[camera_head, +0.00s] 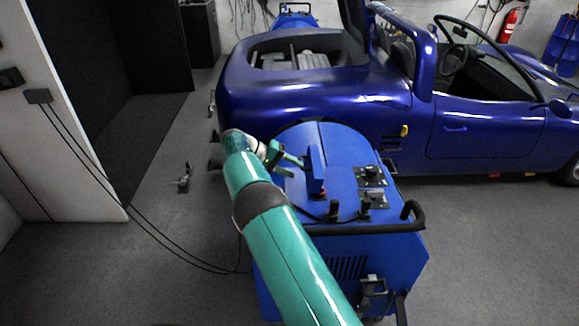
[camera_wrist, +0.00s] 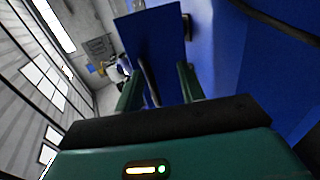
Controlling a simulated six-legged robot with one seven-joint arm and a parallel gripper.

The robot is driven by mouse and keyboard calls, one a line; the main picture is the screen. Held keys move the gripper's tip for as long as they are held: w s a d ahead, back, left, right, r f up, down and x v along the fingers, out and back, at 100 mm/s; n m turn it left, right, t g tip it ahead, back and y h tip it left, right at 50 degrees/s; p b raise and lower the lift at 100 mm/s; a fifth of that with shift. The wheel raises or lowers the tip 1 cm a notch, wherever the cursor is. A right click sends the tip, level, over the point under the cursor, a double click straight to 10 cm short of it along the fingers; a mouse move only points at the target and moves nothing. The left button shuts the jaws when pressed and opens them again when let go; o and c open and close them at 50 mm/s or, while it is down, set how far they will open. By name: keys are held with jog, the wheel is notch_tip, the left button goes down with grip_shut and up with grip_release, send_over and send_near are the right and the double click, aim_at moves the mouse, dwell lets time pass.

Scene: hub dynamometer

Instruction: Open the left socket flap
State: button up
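A blue flap (camera_head: 316,168), which I take to be the left socket flap, stands upright on top of the blue dynamometer unit (camera_head: 345,150). A small red part shows at its foot. In the wrist view a flat blue panel (camera_wrist: 157,48), apparently this flap, is just beyond the fingertips. My gripper (camera_head: 288,161) is at the flap's left side. Its two green fingers are apart in the wrist view (camera_wrist: 158,88), with a dark bar or cable seen between them. Whether a finger touches the flap I cannot tell. The socket itself is not clearly visible.
Dark fittings (camera_head: 371,176) sit right of the flap on the unit's top. A black handle bar (camera_head: 385,224) runs along the near edge. A blue car (camera_head: 300,95) stands close behind. Black cables (camera_head: 150,228) cross the floor at left. The floor at right is clear.

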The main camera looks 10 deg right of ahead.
jog(key=shift+a, duration=0.15)
dwell(0.7)
jog(key=v, duration=0.7)
jog(key=shift+a+r, duration=0.2)
jog(key=shift+s+f, duration=0.1)
jog(key=shift+f, duration=0.1)
jog(key=c, duration=0.5)
jog(key=s+f+n+h, duration=0.1)
jog(key=f+h, duration=0.1)
jog(key=a+f+n+t+h, duration=0.1)
jog(key=h, duration=0.1)
jog(key=s+a+f+t+h, duration=0.1)
jog(key=f+h, duration=0.1)
jog(key=shift+s+f+n, duration=0.3)
jog(key=shift+s+n, duration=0.05)
jog(key=shift+n, duration=0.05)
grip_shut()
jog(key=s+a+f+n+t, duration=0.4)
jog(key=a+f+n+t, duration=0.25)
jog(key=n+t, duration=0.6)
jog(key=shift+m+t, duration=0.55)
jog(key=x, duration=0.4)
jog(key=s+d+x, duration=0.1)
jog(key=x, duration=0.3)
jog(key=s+x, duration=0.1)
jog(key=x, duration=0.3)
jog(key=shift+d+r, duration=0.25)
jog(key=shift+d, duration=0.45)
